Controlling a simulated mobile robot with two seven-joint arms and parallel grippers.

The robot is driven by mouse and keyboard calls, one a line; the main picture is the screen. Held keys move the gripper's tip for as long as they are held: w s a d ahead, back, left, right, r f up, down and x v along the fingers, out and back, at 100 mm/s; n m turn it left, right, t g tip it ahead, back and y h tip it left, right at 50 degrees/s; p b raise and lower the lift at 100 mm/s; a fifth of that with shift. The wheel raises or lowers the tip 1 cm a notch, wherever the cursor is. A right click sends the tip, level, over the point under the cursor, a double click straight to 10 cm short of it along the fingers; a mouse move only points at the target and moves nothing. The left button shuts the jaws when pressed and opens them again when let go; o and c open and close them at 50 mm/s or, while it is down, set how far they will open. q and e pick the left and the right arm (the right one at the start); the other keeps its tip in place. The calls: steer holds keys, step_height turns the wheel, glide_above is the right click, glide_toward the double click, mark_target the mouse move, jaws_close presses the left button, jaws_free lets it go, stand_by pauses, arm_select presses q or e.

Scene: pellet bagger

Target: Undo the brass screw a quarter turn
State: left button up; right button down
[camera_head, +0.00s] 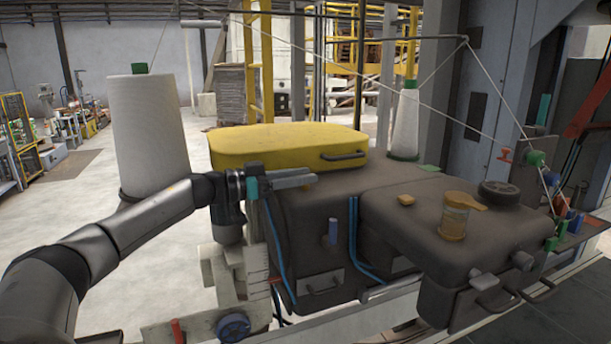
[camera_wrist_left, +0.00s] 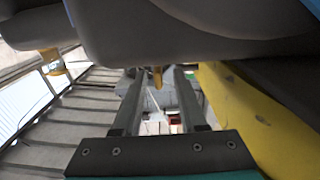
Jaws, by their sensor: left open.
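A small brass piece (camera_head: 405,199), which looks like the brass screw, stands on top of the dark grey machine housing (camera_head: 385,235). In the left wrist view a small brass piece (camera_wrist_left: 157,78) shows ahead, between the two fingers in the picture. My left gripper (camera_head: 312,177) is open and empty. It points right, in front of the yellow cover, and is well short of the brass piece, to its left. The fingers also show in the left wrist view (camera_wrist_left: 159,72). My right gripper is not in view.
A larger brass fitting (camera_head: 455,215) with a side handle and a black round cap (camera_head: 499,192) stand to the right on the housing. A yellow cover (camera_head: 290,145) lies behind my gripper. Blue hoses (camera_head: 352,230) run down the housing. A thin line crosses overhead.

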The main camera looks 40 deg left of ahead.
arm_select(q)
steer(key=shift+w+d, duration=0.3)
steer(key=shift+w, duration=0.2)
jaws_close()
stand_by(0.5)
